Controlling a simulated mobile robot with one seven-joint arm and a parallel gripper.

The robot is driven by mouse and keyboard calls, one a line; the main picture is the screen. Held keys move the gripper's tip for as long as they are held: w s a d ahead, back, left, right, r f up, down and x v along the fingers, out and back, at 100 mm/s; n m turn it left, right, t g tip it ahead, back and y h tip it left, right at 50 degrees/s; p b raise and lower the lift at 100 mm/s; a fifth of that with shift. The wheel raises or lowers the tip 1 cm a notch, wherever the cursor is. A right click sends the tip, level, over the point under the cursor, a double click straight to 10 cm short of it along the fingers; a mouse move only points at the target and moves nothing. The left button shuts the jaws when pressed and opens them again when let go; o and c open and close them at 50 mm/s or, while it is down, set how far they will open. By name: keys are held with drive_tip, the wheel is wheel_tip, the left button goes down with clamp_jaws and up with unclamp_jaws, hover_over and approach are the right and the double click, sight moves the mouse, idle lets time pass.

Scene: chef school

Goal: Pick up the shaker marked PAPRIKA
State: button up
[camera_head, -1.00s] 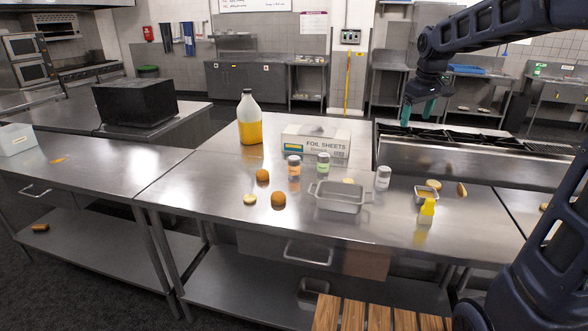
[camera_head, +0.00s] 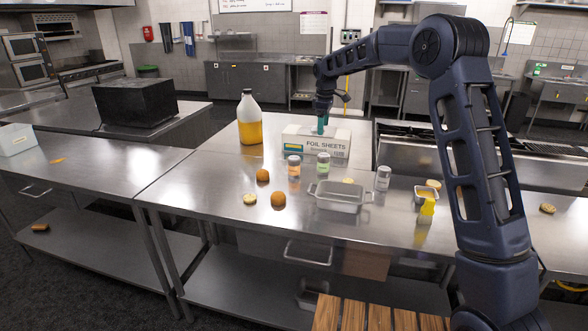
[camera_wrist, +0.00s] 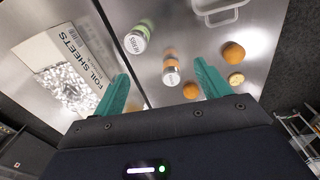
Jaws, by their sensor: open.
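An orange-banded shaker (camera_head: 294,166) stands on the steel counter in front of the foil box; its lettering is too small to read. It also shows in the wrist view (camera_wrist: 171,72), between my fingers in the picture and beyond their tips. A green-banded shaker (camera_head: 323,163) stands just right of it, also in the wrist view (camera_wrist: 137,40). A pale grey shaker (camera_head: 383,178) stands further right. No PAPRIKA mark is readable. My gripper (camera_head: 320,127) is open and empty, seen over the foil box, apart from the shakers.
The FOIL SHEETS box (camera_head: 316,143) and a jug of yellow liquid (camera_head: 249,118) stand behind the shakers.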

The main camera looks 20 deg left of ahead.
sight(294, 157)
drive_tip(key=a+f+n, duration=0.1)
drive_tip(key=a+f, duration=0.2)
drive_tip(key=a, duration=0.1)
drive_tip(key=a+f+n, duration=0.1)
drive_tip(key=a+f, duration=0.2)
drive_tip(key=a, duration=0.1)
drive_tip(key=w+a+f+n, duration=0.1)
drive_tip(key=a+f, duration=0.2)
drive_tip(key=a, duration=0.1)
drive_tip(key=shift+a+f+g, duration=0.1)
drive_tip(key=shift+f+g, duration=0.15)
drive_tip(key=shift+g, duration=0.15)
wheel_tip(294, 157, down, 10)
drive_tip(key=shift+f, duration=0.25)
drive_tip(key=shift+c, duration=0.3)
drive_tip(key=c, duration=1.1)
